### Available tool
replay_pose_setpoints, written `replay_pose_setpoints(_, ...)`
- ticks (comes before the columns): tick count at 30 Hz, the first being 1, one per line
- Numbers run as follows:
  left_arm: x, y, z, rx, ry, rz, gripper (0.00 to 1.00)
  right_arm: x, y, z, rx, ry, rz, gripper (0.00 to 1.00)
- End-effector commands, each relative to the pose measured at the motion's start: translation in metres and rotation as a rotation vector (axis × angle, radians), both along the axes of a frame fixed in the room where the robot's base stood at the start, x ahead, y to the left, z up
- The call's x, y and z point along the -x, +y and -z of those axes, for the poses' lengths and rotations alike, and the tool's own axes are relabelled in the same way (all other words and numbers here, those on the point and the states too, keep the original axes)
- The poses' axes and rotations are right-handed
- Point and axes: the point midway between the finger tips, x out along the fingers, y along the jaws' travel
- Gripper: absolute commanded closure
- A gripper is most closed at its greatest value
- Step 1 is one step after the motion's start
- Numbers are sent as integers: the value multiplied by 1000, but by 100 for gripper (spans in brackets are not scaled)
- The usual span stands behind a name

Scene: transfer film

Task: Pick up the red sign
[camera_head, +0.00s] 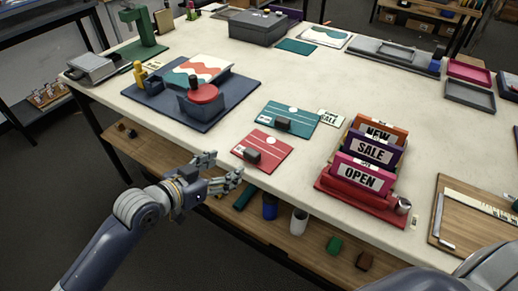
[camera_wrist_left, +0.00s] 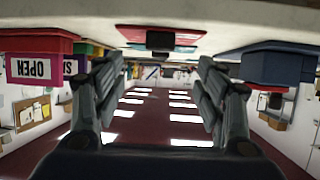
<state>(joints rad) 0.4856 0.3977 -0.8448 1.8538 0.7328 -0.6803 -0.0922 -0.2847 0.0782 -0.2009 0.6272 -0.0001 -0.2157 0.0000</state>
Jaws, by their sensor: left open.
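A flat red sign (camera_head: 273,149) with white marks and a dark block-shaped grip (camera_head: 252,156) lies near the front edge of the white table. My left gripper (camera_head: 226,168) is open and empty, just left of and in front of the red sign, apart from it. In the left wrist view, which appears upside down, the red sign (camera_wrist_left: 190,37) and its dark grip (camera_wrist_left: 160,43) lie beyond the open fingers (camera_wrist_left: 155,78). My right gripper is not in view.
A teal sign (camera_head: 302,116) with a similar grip lies just behind the red one. A red rack (camera_head: 330,187) with NEW, SALE and OPEN signs stands to the right. A navy press board (camera_head: 212,118) lies to the left. A wooden shelf (camera_head: 285,233) runs below.

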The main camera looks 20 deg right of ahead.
Motion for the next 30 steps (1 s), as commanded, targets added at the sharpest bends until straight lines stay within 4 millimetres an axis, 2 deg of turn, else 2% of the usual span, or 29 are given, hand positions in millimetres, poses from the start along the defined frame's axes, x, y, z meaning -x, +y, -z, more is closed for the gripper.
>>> replay_pose_setpoints(6,-13,-24,8,3,0,4,35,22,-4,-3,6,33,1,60)
replay_pose_setpoints(10,-21,-35,14,1,0,2,35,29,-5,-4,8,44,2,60)
replay_pose_setpoints(19,-29,-46,20,1,-1,2,35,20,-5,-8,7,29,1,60)
replay_pose_setpoints(30,-50,-76,34,2,0,2,35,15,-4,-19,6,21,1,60)
